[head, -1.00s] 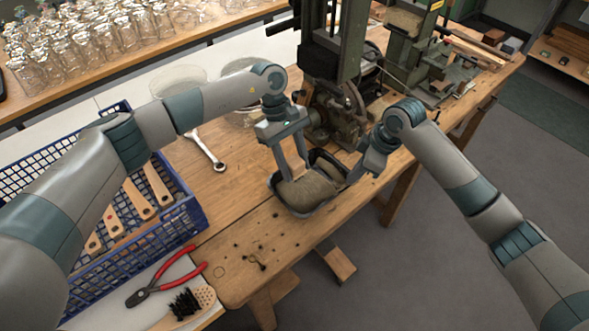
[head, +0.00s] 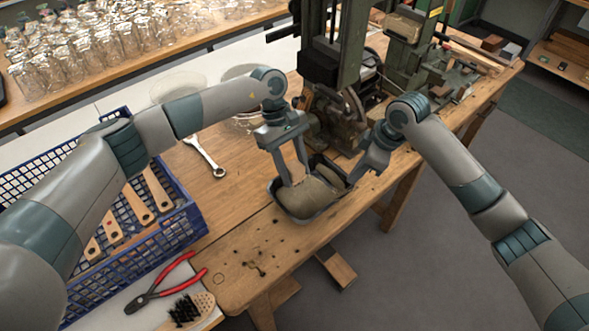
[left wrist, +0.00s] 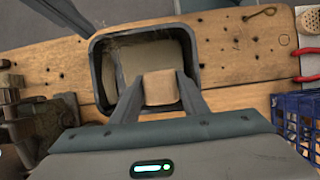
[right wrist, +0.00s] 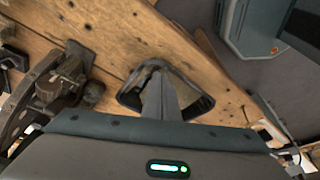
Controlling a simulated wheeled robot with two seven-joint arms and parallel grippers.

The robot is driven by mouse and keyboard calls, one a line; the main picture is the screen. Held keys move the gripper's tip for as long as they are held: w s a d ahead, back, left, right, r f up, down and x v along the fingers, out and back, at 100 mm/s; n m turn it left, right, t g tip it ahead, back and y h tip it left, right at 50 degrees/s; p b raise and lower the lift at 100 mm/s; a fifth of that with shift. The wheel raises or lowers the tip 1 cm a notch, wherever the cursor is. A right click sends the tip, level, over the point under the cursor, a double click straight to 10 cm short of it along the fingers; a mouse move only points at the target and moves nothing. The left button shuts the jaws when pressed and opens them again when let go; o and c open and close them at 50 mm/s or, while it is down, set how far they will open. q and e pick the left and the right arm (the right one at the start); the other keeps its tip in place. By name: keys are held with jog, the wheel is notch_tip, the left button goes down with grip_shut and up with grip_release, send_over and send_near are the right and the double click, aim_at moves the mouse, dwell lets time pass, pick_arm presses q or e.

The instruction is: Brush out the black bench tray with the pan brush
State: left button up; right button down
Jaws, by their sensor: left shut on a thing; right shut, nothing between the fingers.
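The black bench tray (head: 274,190) sits on the wooden bench near its front edge; it also shows in the left wrist view (left wrist: 97,62). My left gripper (head: 297,184) reaches down into the tray and is shut on a pale wooden block-like handle (left wrist: 160,87), which appears to be the pan brush's. A broad tan surface lies beneath it in the tray; I cannot tell brush head from tray floor there. The bristles are hidden. My right gripper (right wrist: 165,82) is shut and empty at the tray's right rim; whether it touches is unclear.
A blue crate (head: 186,226) with wooden-handled tools stands at left. Red-handled pliers (head: 168,283) and a black-bristled brush (head: 190,308) lie in front. A wrench (head: 207,155) lies behind. A green machine (head: 340,60) stands behind the tray. Dark specks dot the bench front.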

jog(key=shift+r, duration=1.5)
jog(key=v, duration=1.2)
jog(key=shift+f, duration=0.1)
